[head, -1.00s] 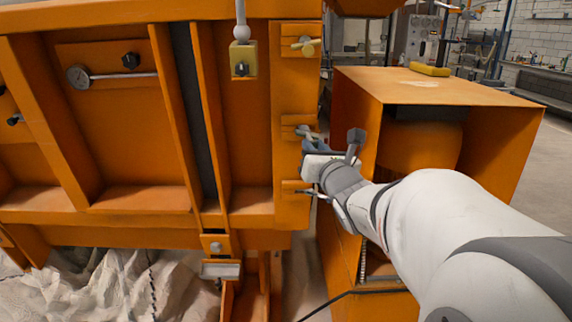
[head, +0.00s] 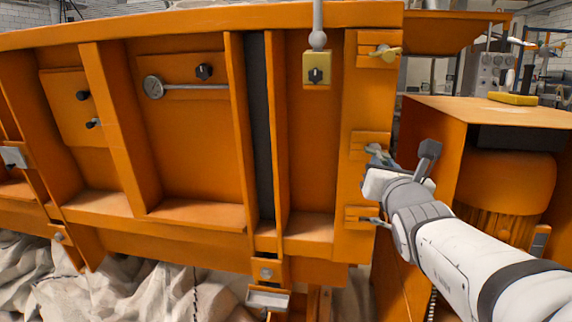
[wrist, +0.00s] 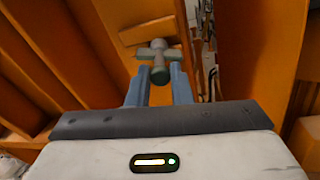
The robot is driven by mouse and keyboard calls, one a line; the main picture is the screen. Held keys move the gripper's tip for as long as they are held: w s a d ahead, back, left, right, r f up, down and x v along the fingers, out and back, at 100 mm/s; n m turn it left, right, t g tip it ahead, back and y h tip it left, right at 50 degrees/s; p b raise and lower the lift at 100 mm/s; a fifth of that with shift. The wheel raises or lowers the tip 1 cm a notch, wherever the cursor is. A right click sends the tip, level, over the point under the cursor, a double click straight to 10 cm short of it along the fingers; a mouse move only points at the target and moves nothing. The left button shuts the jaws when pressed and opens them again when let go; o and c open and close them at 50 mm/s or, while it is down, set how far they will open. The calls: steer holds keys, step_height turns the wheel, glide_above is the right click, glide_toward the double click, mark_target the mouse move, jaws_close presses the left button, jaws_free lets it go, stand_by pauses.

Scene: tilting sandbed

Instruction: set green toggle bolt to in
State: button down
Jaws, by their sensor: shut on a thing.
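The green toggle bolt (wrist: 158,54) is a grey-green cross-shaped piece with a round knob, seen in the wrist view. It sits on an orange bracket at the right edge of the orange panel. My gripper (wrist: 157,74) has its blue fingers on either side of the knob and is shut on it. In the head view my gripper (head: 374,163) is at the middle of three brackets, and the bolt (head: 376,151) is partly hidden by it. I cannot tell from these frames how far in the bolt is.
A brass-coloured toggle bolt (head: 385,53) is above and a grey one (head: 370,221) below. An orange cabinet (head: 490,108) stands close on the right.

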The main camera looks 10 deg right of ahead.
steer(key=shift+r, duration=0.3)
steer(key=c, duration=1.7)
jaws_free()
steer(key=o, duration=0.4)
steer(key=shift+w+f, duration=0.1)
steer(key=shift+f, duration=0.1)
step_height(320, 180, up, 10)
steer(key=p, duration=0.3)
steer(key=shift+c, duration=0.4)
